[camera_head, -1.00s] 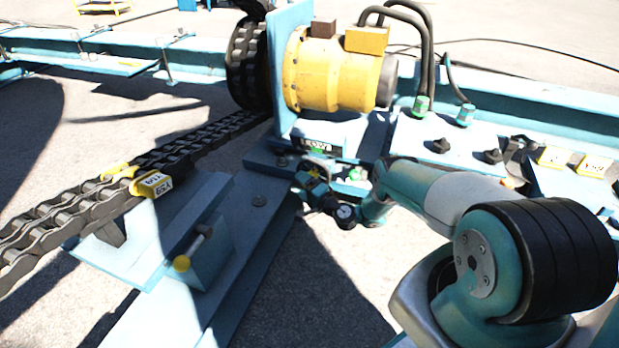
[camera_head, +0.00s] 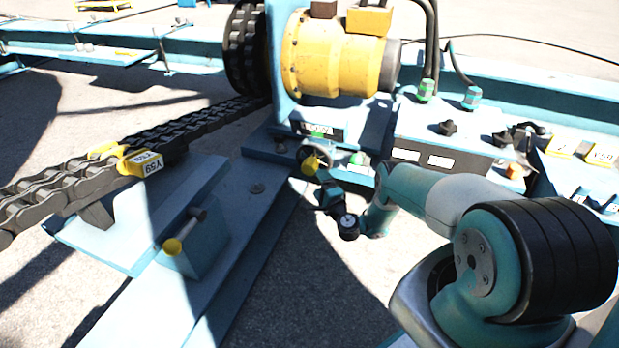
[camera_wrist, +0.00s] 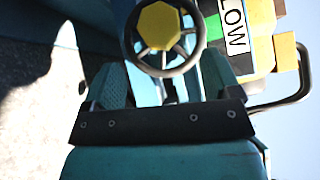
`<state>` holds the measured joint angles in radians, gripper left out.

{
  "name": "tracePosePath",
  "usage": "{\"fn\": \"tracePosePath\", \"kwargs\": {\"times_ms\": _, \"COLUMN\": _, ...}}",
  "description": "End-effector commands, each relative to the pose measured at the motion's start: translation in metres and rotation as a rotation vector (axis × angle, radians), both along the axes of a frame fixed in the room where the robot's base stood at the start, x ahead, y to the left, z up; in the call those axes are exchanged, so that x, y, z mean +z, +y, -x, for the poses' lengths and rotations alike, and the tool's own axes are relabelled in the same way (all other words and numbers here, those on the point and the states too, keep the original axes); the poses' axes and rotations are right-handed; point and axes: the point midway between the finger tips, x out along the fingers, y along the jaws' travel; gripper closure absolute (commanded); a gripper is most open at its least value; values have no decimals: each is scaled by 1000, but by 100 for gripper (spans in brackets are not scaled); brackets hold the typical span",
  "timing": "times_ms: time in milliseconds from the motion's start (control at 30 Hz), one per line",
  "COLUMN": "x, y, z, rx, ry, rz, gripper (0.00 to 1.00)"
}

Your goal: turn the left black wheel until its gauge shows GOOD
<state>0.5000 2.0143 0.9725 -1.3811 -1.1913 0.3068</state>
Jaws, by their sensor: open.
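The left wheel has a black rim and a yellow hub (camera_head: 311,163). It stands under the yellow motor in the head view, and in the wrist view the wheel (camera_wrist: 158,28) fills the top middle. In the head view the sign (camera_head: 318,130) is small and hard to read. My gripper (camera_head: 326,184) is open just in front of the wheel. In the wrist view its teal fingers flank the wheel's lower rim; I cannot tell whether they touch it.
The yellow motor (camera_head: 335,55) and its blue upright plate stand behind the wheel. A heavy black chain (camera_head: 90,175) with yellow Y59 tags runs at the left. A blue bench (camera_head: 455,125) with black knobs stands at the right. Bare ground lies below my gripper.

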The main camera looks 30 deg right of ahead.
Motion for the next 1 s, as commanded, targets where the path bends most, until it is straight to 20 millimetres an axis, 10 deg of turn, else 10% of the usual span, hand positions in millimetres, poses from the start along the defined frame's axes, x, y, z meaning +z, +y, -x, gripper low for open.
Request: {"fn": "tracePosePath", "kwargs": {"times_ms": 1000, "x": -2, "y": -7, "z": -62, "rx": 2, "ry": -2, "rz": 1, "gripper": 17}}
